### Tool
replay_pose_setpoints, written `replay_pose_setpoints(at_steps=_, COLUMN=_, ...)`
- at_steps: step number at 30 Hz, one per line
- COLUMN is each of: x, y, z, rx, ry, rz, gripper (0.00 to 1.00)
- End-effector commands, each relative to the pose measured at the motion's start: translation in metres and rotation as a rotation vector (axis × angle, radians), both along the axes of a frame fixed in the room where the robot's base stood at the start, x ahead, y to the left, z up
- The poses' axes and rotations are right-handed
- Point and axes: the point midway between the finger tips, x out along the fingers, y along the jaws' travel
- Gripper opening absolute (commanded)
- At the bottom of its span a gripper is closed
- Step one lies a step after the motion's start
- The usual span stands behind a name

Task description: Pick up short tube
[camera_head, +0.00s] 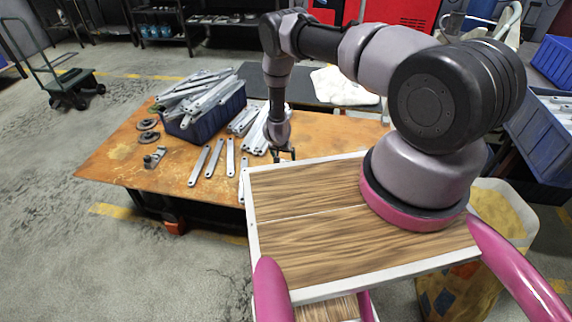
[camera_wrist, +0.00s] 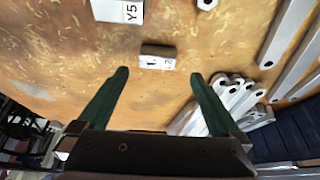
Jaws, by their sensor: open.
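A short grey piece with a white label (camera_wrist: 158,58), which looks like the short tube, lies on the rusty orange table in the wrist view. My gripper (camera_wrist: 159,74) is open above the table, with its two dark green fingers apart. The piece shows between and just beyond the fingertips, with nothing held. In the head view, my gripper (camera_head: 284,154) hangs low over the table, by the wooden top of my base. I cannot make out the short piece in that view.
On the table (camera_head: 120,160), a blue bin (camera_head: 222,117) is heaped with long brackets, and flat bars (camera_head: 199,166) lie before it. In the wrist view, a pile of brackets (camera_wrist: 238,95) sits close to the right finger. A labelled block (camera_wrist: 117,10) lies farther off.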

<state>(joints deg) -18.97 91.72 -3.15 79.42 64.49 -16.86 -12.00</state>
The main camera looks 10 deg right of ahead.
Motion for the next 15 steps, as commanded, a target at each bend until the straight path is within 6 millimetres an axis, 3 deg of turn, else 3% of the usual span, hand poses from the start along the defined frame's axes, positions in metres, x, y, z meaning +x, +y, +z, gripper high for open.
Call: replay_pose_setpoints(at_steps=15, x=0.023, y=-0.015, z=-0.053, rx=0.002, ry=-0.002, rz=-0.002, gripper=1.00)
